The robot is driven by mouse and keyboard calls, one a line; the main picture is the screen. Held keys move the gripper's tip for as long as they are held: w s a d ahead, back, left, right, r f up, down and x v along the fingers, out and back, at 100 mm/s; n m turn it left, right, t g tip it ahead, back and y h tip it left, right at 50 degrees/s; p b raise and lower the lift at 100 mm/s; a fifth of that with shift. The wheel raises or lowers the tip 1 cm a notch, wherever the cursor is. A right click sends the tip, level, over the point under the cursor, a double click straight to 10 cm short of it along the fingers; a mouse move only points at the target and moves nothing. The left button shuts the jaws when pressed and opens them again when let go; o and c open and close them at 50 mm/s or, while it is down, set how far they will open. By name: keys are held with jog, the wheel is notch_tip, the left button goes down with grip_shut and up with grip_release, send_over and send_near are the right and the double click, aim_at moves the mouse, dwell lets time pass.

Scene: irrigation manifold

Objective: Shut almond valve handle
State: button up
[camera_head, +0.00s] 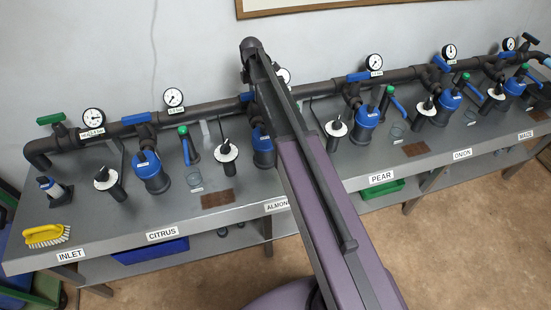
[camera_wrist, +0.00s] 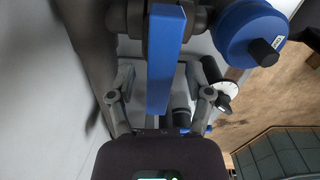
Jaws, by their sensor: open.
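The almond valve handle (camera_head: 246,97) is a blue bar on the dark manifold pipe, above the ALMOND label (camera_head: 277,205); my arm covers much of it in the head view. In the wrist view the blue handle (camera_wrist: 164,60) is a long bar running from the top toward my palm. My gripper (camera_wrist: 159,78) is open, with one finger on each side of the bar. I see gaps at both sides; whether a finger touches cannot be told. My gripper is hidden behind my arm in the head view.
A blue filter housing (camera_wrist: 252,32) is close on the right in the wrist view. The wall (camera_wrist: 25,90) is at left. Citrus (camera_head: 136,118) and other stations with gauges flank the almond one on the grey bench (camera_head: 110,225). A yellow brush (camera_head: 45,235) lies near INLET.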

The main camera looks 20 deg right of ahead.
jog(key=shift+n, duration=0.9)
jog(key=shift+r+p, duration=0.4)
jog(key=shift+r, duration=0.05)
notch_tip(320, 180, up, 13)
jog(key=p, duration=1.3)
jog(key=s+f+m+b, duration=0.9)
jog(key=s+m, duration=0.1)
jog(key=s, duration=0.4)
jog(key=s+f+m+b, duration=1)
jog(key=s+m, duration=0.1)
jog(key=s, duration=0.4)
jog(key=shift+s+f+m, duration=0.25)
jog(key=shift+m, duration=0.05)
